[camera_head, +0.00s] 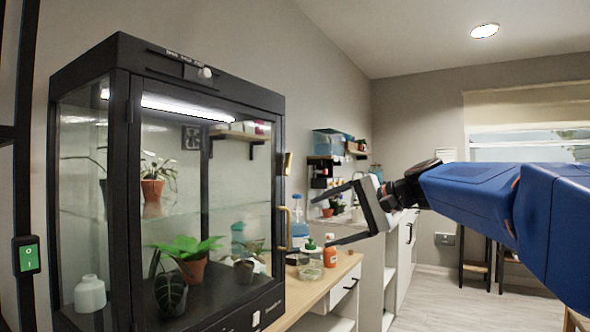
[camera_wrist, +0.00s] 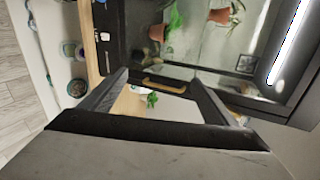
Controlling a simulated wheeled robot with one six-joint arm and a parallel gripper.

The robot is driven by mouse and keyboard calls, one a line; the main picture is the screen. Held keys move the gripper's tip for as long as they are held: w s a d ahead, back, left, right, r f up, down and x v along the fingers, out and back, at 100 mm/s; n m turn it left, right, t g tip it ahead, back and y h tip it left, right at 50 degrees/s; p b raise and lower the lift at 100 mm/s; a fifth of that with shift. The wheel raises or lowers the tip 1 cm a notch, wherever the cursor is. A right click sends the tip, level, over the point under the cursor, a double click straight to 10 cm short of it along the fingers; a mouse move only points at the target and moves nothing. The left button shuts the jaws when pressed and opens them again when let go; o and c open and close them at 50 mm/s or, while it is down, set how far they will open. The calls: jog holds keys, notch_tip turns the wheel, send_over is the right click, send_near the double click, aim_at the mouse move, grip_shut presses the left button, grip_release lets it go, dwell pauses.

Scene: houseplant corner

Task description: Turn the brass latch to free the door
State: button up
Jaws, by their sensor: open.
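The glass cabinet (camera_head: 165,72) has a black-framed door that looks shut. The small brass latch (camera_head: 287,163) sits on the door's right edge, above the curved brass handle (camera_head: 285,228). In the wrist view my gripper (camera_wrist: 160,77) frames the handle.
A wooden counter (camera_head: 318,292) beside the cabinet holds a blue bottle (camera_head: 299,235), an orange bottle (camera_head: 330,252) and glass jars. Potted plants (camera_head: 190,258) stand inside the cabinet. A green switch (camera_head: 28,259) is at the left. Open floor lies at the right.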

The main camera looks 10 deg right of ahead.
aim_at(290, 164)
jog(key=w+d+r+m+t+y, duration=0.1)
jog(key=w+d+r+t+y, duration=0.1)
jog(key=w+d+r, duration=0.35)
jog(key=w+d+r+m+t+y, duration=0.1)
jog(key=w+d+r, duration=0.2)
jog(key=r, duration=0.6)
jog(key=x, duration=1.7)
jog(key=shift+w+a+r, duration=0.1)
jog(key=shift+r, duration=0.1)
